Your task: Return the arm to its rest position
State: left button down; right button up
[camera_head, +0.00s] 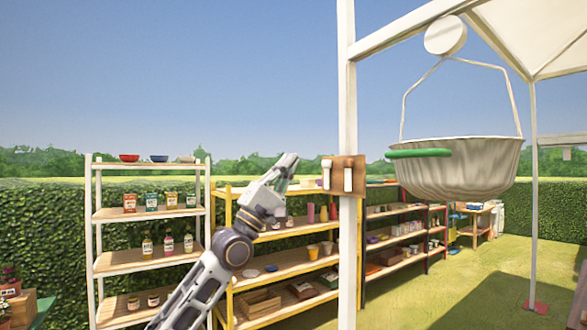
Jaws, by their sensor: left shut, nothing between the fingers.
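My left arm comes in from the bottom left and reaches up to the centre. My left gripper (288,162) is raised in the air in front of the yellow shelf, with its fingers together and nothing held. It is to the left of a white post (347,110) and apart from it in the picture. My right gripper does not show.
A hanging pan (462,180) with a green handle (420,153) hangs from the white frame on the right. A brown holder (338,175) is on the post. A white shelf (146,214) and a yellow shelf (281,272) stand behind the arm. A hedge (50,215) lies beyond.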

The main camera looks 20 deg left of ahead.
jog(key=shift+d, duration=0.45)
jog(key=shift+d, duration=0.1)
